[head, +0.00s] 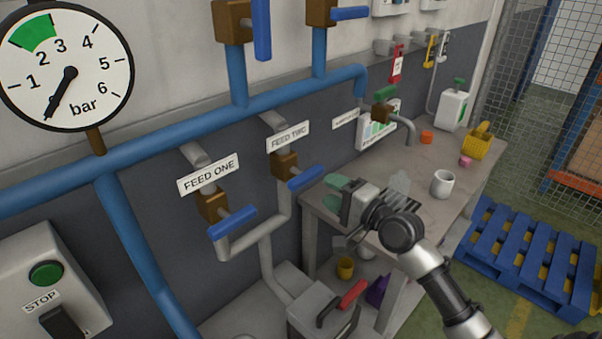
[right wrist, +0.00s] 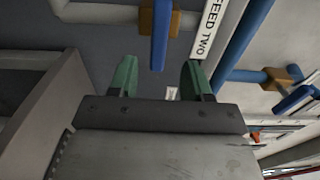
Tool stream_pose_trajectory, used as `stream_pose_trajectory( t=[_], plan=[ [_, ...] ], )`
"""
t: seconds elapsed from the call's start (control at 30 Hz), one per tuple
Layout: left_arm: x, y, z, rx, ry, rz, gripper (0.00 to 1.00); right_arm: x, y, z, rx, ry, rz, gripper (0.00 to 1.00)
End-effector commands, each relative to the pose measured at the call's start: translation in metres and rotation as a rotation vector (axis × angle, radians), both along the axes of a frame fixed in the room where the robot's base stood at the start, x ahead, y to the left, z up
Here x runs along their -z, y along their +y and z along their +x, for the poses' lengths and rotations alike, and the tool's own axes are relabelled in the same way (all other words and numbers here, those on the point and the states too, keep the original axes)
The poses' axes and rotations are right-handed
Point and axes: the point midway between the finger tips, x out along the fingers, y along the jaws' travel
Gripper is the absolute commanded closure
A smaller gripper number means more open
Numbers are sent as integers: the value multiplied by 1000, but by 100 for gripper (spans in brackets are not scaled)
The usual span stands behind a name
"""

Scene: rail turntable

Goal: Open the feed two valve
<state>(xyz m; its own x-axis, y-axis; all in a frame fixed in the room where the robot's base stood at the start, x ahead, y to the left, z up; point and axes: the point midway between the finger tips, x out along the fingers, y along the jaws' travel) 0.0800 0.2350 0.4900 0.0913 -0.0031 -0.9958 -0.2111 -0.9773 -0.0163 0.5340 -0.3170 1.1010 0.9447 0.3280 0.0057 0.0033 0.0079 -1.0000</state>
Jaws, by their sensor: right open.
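The feed two valve has a brown body (head: 285,164) and a blue lever handle (head: 306,178) under the FEED TWO label (head: 288,136). The handle slants across the pipe below. My right gripper (head: 335,191) is open and empty, with green fingers just right of the handle's free end. In the right wrist view the handle (right wrist: 160,35) points toward the gap between the fingertips (right wrist: 158,68). I cannot tell whether its end is between them; no contact is visible. My left gripper is not in view.
The feed one valve's blue handle (head: 232,222) is to the left. A workbench (head: 420,200) with a white mug (head: 443,184) lies behind my right arm. A grey box (head: 318,308) stands below. The gauge (head: 68,68) needle points near its low end.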

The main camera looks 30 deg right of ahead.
Motion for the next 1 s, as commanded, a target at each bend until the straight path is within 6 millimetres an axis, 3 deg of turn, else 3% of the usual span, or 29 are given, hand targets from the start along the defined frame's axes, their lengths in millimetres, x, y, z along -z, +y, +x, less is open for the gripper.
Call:
stream_pose_trajectory(
  t=[0.3,0.5,0.9,1.0],
  plan=[
    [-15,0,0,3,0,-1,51,-2,20,57,0,0,-2,51],
    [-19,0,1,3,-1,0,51,-1,30,82,-1,2,-5,51],
    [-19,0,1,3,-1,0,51,1,33,91,-1,3,-7,51],
    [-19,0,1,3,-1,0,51,1,33,91,-1,3,-7,63]
  ],
)
